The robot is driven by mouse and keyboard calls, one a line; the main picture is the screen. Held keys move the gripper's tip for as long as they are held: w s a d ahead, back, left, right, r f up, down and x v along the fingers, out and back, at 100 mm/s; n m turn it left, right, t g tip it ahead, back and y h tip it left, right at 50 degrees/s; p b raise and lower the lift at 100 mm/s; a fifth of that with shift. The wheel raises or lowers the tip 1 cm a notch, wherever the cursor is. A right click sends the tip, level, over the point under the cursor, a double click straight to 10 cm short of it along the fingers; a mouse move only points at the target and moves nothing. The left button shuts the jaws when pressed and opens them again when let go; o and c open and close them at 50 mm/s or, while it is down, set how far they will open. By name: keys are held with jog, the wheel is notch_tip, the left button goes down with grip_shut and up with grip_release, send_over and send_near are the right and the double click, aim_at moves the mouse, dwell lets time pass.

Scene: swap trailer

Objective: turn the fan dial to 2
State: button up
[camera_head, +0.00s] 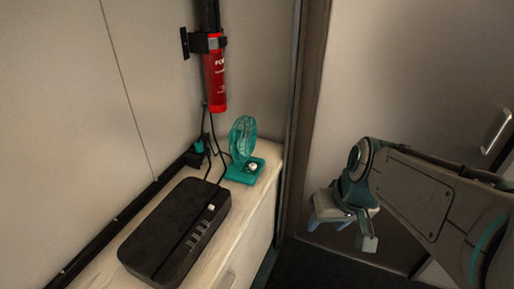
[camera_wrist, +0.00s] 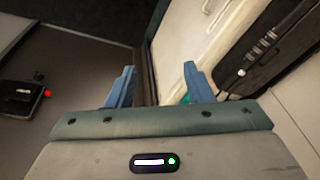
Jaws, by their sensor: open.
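A small teal fan (camera_head: 243,146) stands on the light wooden counter, near its far right end. Its dial (camera_head: 252,167) is a small pale knob on the fan's base; the setting is too small to read. My gripper (camera_head: 327,222) is to the right of the counter, apart from the fan, with its fingers pointing down to the left. In the wrist view my gripper (camera_wrist: 160,86) shows two blue fingers spread apart with nothing between them. A bit of teal (camera_wrist: 185,99), likely the fan, shows beside the right finger; the rest is hidden.
A black box with ports (camera_head: 176,232) lies on the counter (camera_head: 245,208) in front of the fan, with cables behind it. A red extinguisher (camera_head: 214,80) hangs on the wall above. A door with a handle (camera_head: 497,131) is at right.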

jog(key=w+a+f+n+t+y+b, duration=0.1)
jog(key=w+a+f+n+y+b, duration=0.25)
jog(key=w, duration=0.45)
jog(key=w+a+f+n+y+b, duration=0.2)
jog(key=w+a+f+b, duration=0.25)
jog(key=w, duration=0.25)
jog(key=n+t+y+b, duration=0.3)
jog(key=t+b, duration=0.2)
jog(key=b, duration=0.1)
send_near(255, 166)
jog(key=shift+y, duration=0.25)
jog(key=p+x, duration=0.1)
jog(key=x, duration=0.7)
jog(key=shift+w+f, duration=0.15)
jog(key=shift+f, duration=0.1)
jog(key=c, duration=1)
